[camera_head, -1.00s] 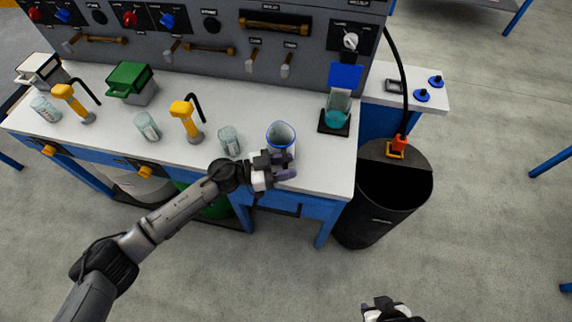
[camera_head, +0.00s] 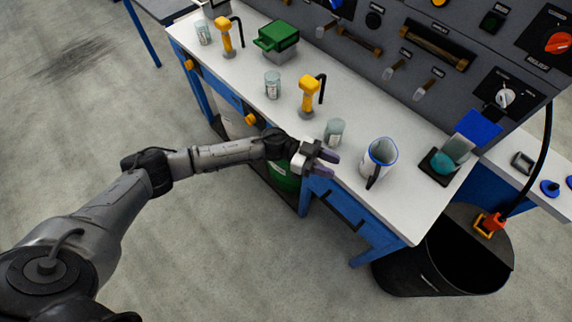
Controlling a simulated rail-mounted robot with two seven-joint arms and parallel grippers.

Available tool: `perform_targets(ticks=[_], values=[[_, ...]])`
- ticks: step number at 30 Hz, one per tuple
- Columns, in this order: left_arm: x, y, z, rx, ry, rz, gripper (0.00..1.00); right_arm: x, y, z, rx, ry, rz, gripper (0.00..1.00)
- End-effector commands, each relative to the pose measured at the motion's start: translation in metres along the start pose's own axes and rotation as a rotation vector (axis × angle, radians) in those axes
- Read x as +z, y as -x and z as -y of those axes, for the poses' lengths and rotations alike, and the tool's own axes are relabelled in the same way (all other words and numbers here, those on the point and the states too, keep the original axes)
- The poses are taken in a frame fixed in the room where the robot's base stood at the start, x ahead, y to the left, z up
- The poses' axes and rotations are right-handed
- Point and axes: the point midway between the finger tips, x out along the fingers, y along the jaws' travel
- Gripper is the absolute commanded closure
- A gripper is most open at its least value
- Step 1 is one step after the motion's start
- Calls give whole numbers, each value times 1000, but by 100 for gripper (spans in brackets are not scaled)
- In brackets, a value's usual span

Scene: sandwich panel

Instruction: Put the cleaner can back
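A white jug-like can with a blue rim and dark handle (camera_head: 379,160) stands upright on the white bench top, near its front edge. A green container (camera_head: 284,178) shows under the bench, partly hidden by my arm. No readable label shows which one is the cleaner can. My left gripper (camera_head: 327,163) is at the bench's front edge, to the left of the blue-rimmed can and apart from it. Its purple-tipped fingers are spread with nothing between them. My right gripper is not in view.
Glass jars (camera_head: 334,131) and yellow dispensers (camera_head: 308,97) stand on the bench (camera_head: 300,57). A beaker of teal liquid (camera_head: 446,160) sits right of the can. A black bin (camera_head: 430,279) stands at the bench's right end. A grey control panel (camera_head: 450,90) rises behind.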

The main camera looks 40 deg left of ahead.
Motion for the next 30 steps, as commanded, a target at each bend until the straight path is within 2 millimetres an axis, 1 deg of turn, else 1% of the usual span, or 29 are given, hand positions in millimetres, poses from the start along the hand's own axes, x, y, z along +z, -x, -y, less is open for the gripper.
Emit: perform_targets(ticks=[6,8,10,13,15,17,20,23,26,27,29,30], values=[[0,-1,-1,-5,-1,-3,62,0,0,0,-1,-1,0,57],[0,-4,-2,-25,-4,-14,62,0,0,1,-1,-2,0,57],[0,-13,-6,-74,-12,-42,62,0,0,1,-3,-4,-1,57],[-2,-29,-13,-212,-24,-94,62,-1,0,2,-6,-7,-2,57],[-3,-37,-18,-352,-25,-119,62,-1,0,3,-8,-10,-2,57],[-2,-38,-23,-487,-13,-120,62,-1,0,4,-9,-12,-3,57],[4,-29,-32,-707,31,-69,62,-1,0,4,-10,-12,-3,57],[17,-9,-46,-901,103,42,62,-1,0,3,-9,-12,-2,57],[36,19,-70,-1053,201,205,62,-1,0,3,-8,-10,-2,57],[45,32,-83,-1098,244,281,62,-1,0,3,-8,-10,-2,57],[57,50,-105,-1148,312,402,62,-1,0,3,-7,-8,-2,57],[64,63,-121,-1169,360,484,62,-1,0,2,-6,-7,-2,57]])
